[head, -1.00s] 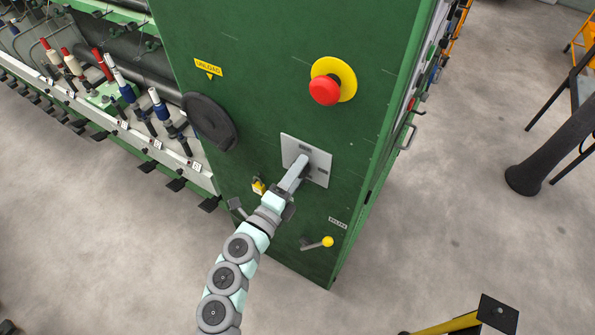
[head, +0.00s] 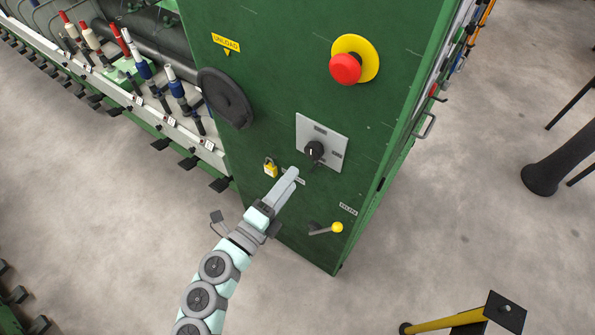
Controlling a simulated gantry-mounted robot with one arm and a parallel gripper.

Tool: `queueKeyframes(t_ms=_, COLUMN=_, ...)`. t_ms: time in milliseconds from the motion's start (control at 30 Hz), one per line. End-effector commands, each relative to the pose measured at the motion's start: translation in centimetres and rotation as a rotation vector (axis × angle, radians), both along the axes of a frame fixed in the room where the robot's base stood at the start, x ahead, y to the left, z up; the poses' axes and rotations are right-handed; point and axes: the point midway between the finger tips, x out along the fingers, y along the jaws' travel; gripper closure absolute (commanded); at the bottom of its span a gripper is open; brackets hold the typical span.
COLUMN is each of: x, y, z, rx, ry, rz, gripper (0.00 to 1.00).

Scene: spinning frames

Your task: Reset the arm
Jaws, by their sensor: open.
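My gripper (head: 291,180) is in front of the green cabinet (head: 290,110), just below and left of a grey plate (head: 334,136) with a black rotary knob (head: 314,151). Its fingers are open, seen nearly edge-on, with nothing visible between them. The knob is clear of the fingers. A lever with a yellow ball end (head: 336,227) sits lower right on the cabinet, under a small label. The fingers partly cover another small label.
A red emergency button (head: 346,68) on a yellow disc is at the upper right. A black handwheel (head: 226,98) is on the left. Spindles with bobbins (head: 139,66) line the machine at upper left. A yellow barrier (head: 450,322) stands at lower right.

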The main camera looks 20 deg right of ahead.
Motion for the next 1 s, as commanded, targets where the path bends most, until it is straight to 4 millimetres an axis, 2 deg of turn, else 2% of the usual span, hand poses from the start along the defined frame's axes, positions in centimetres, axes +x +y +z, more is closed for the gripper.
queueKeyframes(t_ms=200, x=-0.6, y=0.8, z=0.0, rx=-0.001, ry=-0.001, rz=0.001, gripper=0.36)
queueKeyframes(t_ms=767, x=-0.7, y=0.7, z=0.0, rx=-0.013, ry=0.004, rz=-0.003, gripper=0.36)
queueKeyframes(t_ms=867, x=-1.6, y=0.4, z=0.3, rx=-0.096, ry=0.03, rz=-0.027, gripper=0.36)
queueKeyframes(t_ms=1000, x=-4.7, y=-0.4, z=2.0, rx=-0.38, ry=0.095, rz=-0.118, gripper=0.36)
